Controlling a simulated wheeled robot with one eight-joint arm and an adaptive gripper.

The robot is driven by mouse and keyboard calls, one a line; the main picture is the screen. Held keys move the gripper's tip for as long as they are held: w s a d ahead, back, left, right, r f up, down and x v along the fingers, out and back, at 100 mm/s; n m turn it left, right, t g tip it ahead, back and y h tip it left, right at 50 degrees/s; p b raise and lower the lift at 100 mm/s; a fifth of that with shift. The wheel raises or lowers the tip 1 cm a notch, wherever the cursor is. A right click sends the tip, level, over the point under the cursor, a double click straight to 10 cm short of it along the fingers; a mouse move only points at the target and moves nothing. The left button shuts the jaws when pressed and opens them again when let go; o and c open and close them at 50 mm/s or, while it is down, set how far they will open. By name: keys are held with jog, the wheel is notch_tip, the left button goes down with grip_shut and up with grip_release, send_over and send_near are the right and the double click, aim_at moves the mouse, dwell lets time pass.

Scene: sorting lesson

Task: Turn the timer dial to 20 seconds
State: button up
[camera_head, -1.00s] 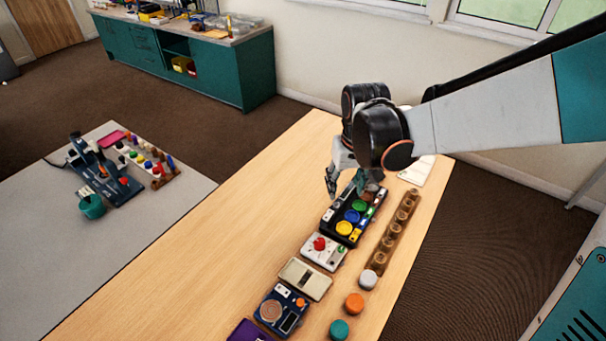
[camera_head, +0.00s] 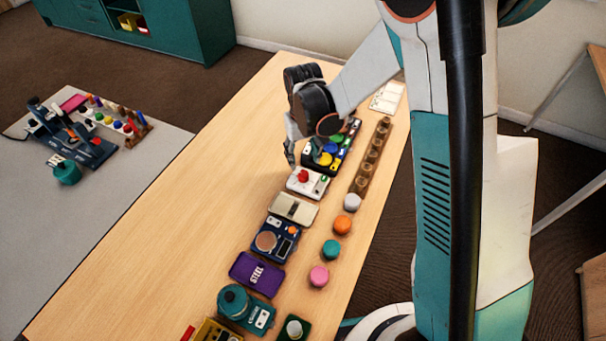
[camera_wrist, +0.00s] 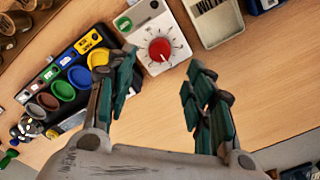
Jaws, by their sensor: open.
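The timer is a white box (camera_head: 308,186) with a red dial (camera_head: 303,175), on the table between a black tray and a beige box. In the wrist view the red dial (camera_wrist: 160,50) is at top centre, with tick marks around it on the white face. A green part (camera_wrist: 123,23) sits at the box's left end. The dial's exact setting is too small to read. My gripper (camera_wrist: 160,75) is open and empty, its two teal-padded fingers apart, with the dial showing beyond and between the tips. In the head view my gripper (camera_head: 290,155) is beside the timer, apart from it.
The black tray (camera_head: 318,168) with coloured round pieces is beside the timer. The beige box (camera_head: 293,209), a blue device (camera_head: 275,240) and a purple box (camera_head: 257,273) lie nearer. A wooden peg rack (camera_head: 371,158) runs along the right. The table's left side is clear.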

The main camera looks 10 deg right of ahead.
aim_at(303, 174)
notch_tip(303, 174, down, 8)
jog(key=shift+f+b, duration=0.1)
jog(key=shift+b, duration=1.1)
jog(key=c, duration=1.1)
